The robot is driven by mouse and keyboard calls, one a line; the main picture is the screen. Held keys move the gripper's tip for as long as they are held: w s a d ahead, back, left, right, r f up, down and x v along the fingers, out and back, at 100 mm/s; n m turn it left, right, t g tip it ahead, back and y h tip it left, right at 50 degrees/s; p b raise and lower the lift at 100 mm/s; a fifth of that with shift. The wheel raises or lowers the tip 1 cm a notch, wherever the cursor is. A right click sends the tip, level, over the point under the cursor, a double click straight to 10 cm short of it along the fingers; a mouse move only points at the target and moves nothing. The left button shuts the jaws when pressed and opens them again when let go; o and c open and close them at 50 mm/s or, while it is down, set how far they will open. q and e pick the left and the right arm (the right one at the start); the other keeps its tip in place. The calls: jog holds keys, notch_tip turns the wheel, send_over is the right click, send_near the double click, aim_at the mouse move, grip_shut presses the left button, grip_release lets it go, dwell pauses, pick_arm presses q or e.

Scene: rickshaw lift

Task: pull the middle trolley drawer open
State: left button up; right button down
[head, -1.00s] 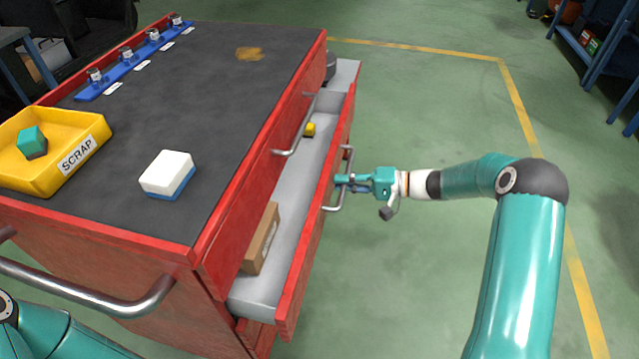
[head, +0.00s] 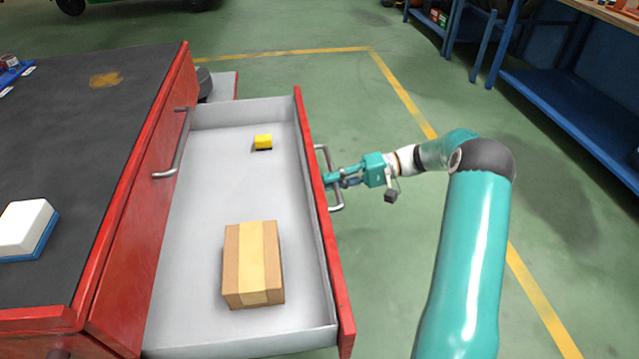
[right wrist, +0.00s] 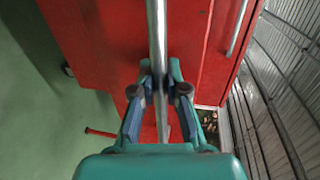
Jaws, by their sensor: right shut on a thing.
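The red trolley (head: 143,262) stands at the left in the head view. Its middle drawer (head: 190,200) is pulled well out, showing a grey inside. In it lie a taped cardboard box (head: 240,265) near the front and a small yellow block (head: 263,142) farther back. My right gripper (head: 328,181) is shut on the drawer's metal handle (head: 336,207), on the outer face of the red front. The right wrist view shows the handle bar (right wrist: 158,45) running between the fingers (right wrist: 160,88). My left gripper is out of view.
A white and blue block (head: 25,230) lies on the dark trolley top. Another handle (head: 172,160) is on the shut upper drawer. Blue shelving (head: 570,105) stands at the right.

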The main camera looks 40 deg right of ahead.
jog(key=shift+s+d+f, duration=0.1)
jog(key=shift+s+f, duration=0.05)
jog(key=shift+f, duration=0.05)
jog(key=c, duration=1.2)
grip_release()
jog(key=shift+r, duration=0.1)
jog(key=shift+d, duration=0.15)
jog(key=shift+v, duration=5.9)
